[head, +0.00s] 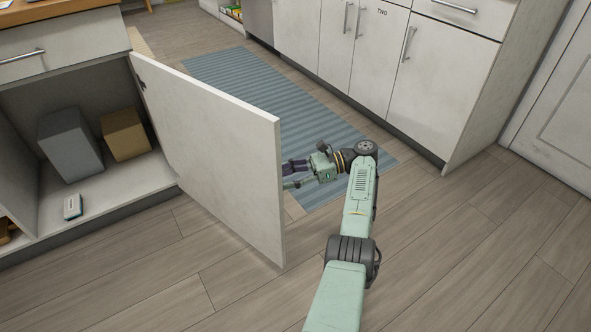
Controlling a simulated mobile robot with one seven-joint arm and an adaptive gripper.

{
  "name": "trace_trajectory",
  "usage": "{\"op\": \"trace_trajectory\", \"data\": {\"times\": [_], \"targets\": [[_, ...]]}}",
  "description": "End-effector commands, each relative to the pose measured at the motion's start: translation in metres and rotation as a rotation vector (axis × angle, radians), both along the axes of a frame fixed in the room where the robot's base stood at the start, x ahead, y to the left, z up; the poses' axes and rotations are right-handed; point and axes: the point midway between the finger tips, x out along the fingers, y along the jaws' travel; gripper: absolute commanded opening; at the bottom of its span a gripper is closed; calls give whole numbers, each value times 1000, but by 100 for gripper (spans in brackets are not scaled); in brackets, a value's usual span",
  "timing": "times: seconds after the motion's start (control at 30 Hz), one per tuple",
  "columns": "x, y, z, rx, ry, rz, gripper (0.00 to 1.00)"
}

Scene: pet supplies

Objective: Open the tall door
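The tall door (215,155) is a plain white cabinet door on the left. It stands swung wide open, out over the floor, with its inner face toward me. Its outer face and any handle there are hidden. My gripper (289,174) is just right of the door's free edge, on the far side of the door. Its fingers look parted, but their tips are cut off by the door edge. I cannot tell whether they touch the door or hold anything behind it.
The open cabinet (88,90) holds a grey box (70,143), a tan box (124,134) and a small white item (73,206). A blue striped mat (245,75) lies behind the door. White cupboards (440,85) stand at the back right. Floor in front is clear.

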Motion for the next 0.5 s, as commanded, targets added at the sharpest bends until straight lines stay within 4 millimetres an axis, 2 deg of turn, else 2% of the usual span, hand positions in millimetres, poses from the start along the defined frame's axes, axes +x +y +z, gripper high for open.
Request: {"op": "trace_trajectory", "data": {"times": [0.03,0.17,0.2,0.5], "targets": [[12,-7,12,12,-26,-32,30],[18,-10,12,13,-25,-32,36],[19,-11,12,12,-26,-32,30],[27,-14,7,7,-18,-22,30]]}}
